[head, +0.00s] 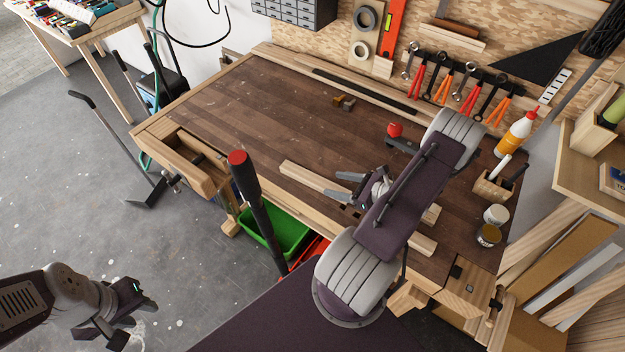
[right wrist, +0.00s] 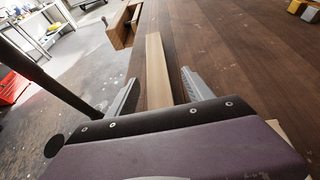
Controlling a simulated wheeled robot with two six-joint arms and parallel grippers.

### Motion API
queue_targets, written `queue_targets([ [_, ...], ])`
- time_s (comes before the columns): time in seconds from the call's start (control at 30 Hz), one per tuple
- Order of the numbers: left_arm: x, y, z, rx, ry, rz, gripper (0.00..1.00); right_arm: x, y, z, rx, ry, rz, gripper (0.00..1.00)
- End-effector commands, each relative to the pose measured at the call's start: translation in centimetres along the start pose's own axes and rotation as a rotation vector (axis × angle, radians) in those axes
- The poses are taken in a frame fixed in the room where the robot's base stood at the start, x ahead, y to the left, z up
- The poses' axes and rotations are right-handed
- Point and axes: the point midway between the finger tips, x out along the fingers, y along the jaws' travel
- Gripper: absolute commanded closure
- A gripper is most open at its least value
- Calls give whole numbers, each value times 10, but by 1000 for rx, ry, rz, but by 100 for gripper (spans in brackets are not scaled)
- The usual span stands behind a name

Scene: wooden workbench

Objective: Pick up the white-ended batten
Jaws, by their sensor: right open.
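A pale wooden batten (head: 305,176) lies along the front edge of the workbench; part of it is hidden under my right arm. I cannot make out a white end on it. It also shows in the right wrist view (right wrist: 157,62), running lengthwise between the fingers. My right gripper (head: 331,183) is open, with one finger on each side of the batten in the right wrist view (right wrist: 160,87). It is not closed on it. Pale wood pieces (head: 422,243) show right of my arm. My left gripper (head: 126,315) is away from the bench, low at the left, fingers apart and empty.
The brown bench top (head: 245,105) is mostly clear at left. A small brass-coloured item (head: 344,101) and a red-topped tool (head: 394,131) stand on it. A glue bottle (head: 517,135), pen holder (head: 492,187) and cans (head: 488,234) are at right. A green bin (head: 275,232) sits below.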

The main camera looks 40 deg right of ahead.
Motion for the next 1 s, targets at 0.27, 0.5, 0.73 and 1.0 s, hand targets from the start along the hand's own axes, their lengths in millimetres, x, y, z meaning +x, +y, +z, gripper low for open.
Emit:
queue_targets([
  [0.27,-14,0,-1,0,0,0,64,44,8,-1,-1,1,5,40],
  [0.5,-14,0,-1,0,0,0,64,50,7,-2,-1,1,1,40],
  [0.73,-14,0,-1,0,0,0,64,50,7,-2,-1,1,1,93],
  [1.0,-14,0,-1,0,0,0,64,50,7,-1,-1,0,1,100],
])
